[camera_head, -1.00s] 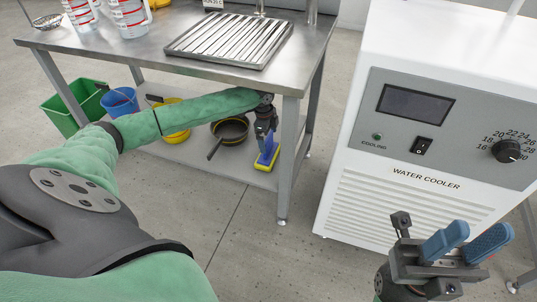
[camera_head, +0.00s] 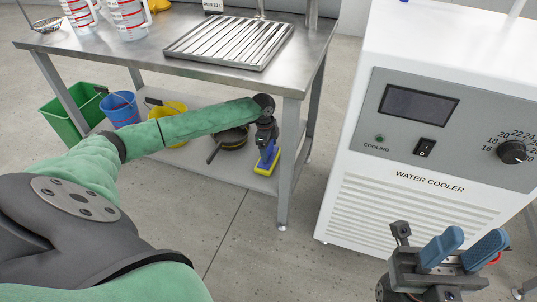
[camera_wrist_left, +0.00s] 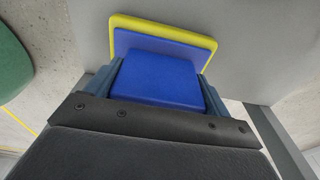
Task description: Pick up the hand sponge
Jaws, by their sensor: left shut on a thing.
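The hand sponge (camera_head: 265,162) has a blue body and a yellow base. In the head view it is by the right end of the bench's lower shelf, yellow side down. My left gripper (camera_head: 268,141) is shut on its blue part from above. In the left wrist view, the blue block (camera_wrist_left: 158,82) sits between the dark blue fingers, with the yellow layer beyond it. I cannot tell whether the sponge touches the shelf. My right gripper (camera_head: 463,250) is open and empty in front of the water cooler.
The steel bench (camera_head: 180,75) stands over the shelf, its front right leg (camera_head: 286,165) just right of the sponge. A dark pan (camera_head: 229,138), yellow bucket (camera_head: 172,108), blue bucket (camera_head: 122,109) and green bin (camera_head: 66,118) are to the left. The white cooler (camera_head: 400,210) is at right.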

